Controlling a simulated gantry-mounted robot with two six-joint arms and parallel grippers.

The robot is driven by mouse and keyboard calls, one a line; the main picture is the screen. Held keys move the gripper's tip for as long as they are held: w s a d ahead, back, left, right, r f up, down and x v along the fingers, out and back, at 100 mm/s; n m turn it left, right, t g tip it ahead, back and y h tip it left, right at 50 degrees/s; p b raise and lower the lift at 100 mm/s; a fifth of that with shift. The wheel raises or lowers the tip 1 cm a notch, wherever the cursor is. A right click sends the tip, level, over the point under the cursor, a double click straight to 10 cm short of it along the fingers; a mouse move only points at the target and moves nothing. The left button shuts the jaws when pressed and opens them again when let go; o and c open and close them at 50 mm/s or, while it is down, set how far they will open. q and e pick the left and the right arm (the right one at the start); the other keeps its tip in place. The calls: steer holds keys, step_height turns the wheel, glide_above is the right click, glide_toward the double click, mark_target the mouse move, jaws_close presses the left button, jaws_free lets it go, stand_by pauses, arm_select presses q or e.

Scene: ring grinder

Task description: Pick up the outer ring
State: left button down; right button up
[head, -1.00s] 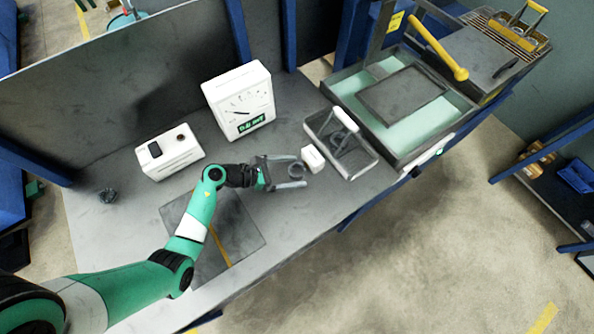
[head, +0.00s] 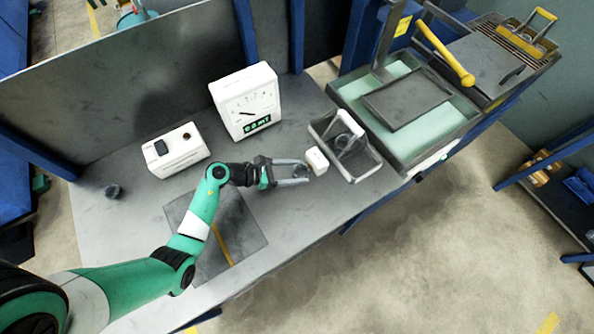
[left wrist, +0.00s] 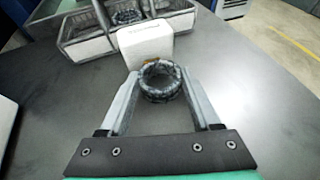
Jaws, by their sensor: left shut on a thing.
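The outer ring (left wrist: 160,81) is a short dark, mottled ring standing open side up between the fingertips of my left gripper (left wrist: 158,84). Both fingers touch its sides, and the gripper is shut on it. In the head view the ring (head: 299,170) is small and partly covered by the fingers of the same gripper (head: 300,172), low over the grey bench. I cannot tell whether it still touches the bench. My right gripper is in neither view.
A white block (head: 317,160) stands just beyond the fingertips. Behind it is a grey divided tray (head: 362,172) with another dark ring (left wrist: 127,16) inside. A white meter (head: 246,100) and a white box (head: 178,150) stand at the back. A small dark part (head: 113,191) lies far left.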

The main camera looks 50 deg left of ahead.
mark_target(296, 168)
arm_select(q)
steer(key=r, duration=0.1)
steer(key=r+p, duration=0.1)
steer(key=r, duration=0.1)
steer(key=shift+s+d+r+p, duration=0.15)
steer(key=shift+s+r+p, duration=0.05)
steer(key=shift+p, duration=0.1)
steer(key=s+d+r+p, duration=0.5)
steer(key=s+d+r, duration=0.2)
steer(key=s, duration=0.4)
steer(key=shift+d+r, duration=0.4)
steer(key=shift+r, duration=0.5)
steer(key=w+r+n+t+y, duration=0.1)
steer(key=w+r+n+y, duration=0.1)
steer(key=w+r, duration=0.55)
steer(key=s+r+p, duration=0.3)
steer(key=r+p, duration=1.9)
steer(key=p, duration=0.1)
steer(key=shift+a+r, duration=0.4)
